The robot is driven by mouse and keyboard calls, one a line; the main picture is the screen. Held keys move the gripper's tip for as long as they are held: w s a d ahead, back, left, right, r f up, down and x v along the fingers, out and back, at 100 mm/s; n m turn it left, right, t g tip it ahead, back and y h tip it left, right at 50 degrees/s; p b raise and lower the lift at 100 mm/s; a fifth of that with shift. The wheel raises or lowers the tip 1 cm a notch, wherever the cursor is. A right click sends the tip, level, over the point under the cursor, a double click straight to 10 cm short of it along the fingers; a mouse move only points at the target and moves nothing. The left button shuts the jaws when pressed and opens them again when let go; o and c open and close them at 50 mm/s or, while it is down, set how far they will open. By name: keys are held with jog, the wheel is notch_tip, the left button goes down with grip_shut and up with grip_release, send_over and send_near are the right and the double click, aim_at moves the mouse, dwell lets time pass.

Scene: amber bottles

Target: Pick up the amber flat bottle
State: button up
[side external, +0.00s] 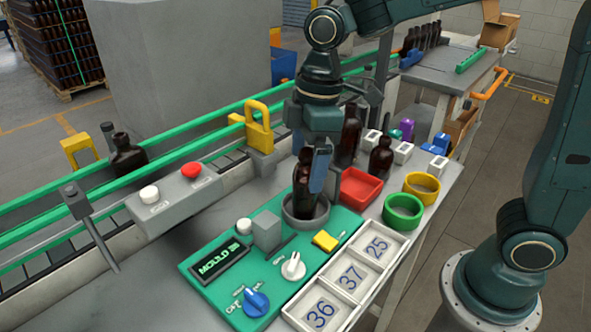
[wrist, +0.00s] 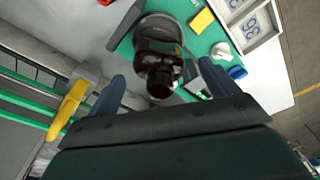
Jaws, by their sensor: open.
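A dark amber bottle (side external: 302,190), which looks like the flat one, stands in a round grey holder (side external: 293,222) on the green panel. My gripper (side external: 316,168) is pointed down at its upper part, with one blue finger beside it. In the wrist view the bottle (wrist: 158,68) shows neck toward the camera, between the two spread fingers of my gripper (wrist: 160,84). Gaps show between the bottle and both fingers. The far finger is mostly hidden in the side view.
Other dark bottles stand behind, one tall (side external: 349,138) and one shorter (side external: 381,160). A red tray (side external: 361,187), a green ring (side external: 403,212) and a yellow ring (side external: 422,187) lie to the right. A conveyor with green rails (side external: 200,145) runs at left, carrying another bottle (side external: 126,157).

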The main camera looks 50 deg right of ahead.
jog(key=shift+a+f, duration=0.1)
jog(key=shift+f, duration=1)
jog(key=c, duration=1.2)
jog(key=shift+c, duration=0.2)
jog(key=shift+r, duration=0.1)
jog(key=shift+r, duration=4.95)
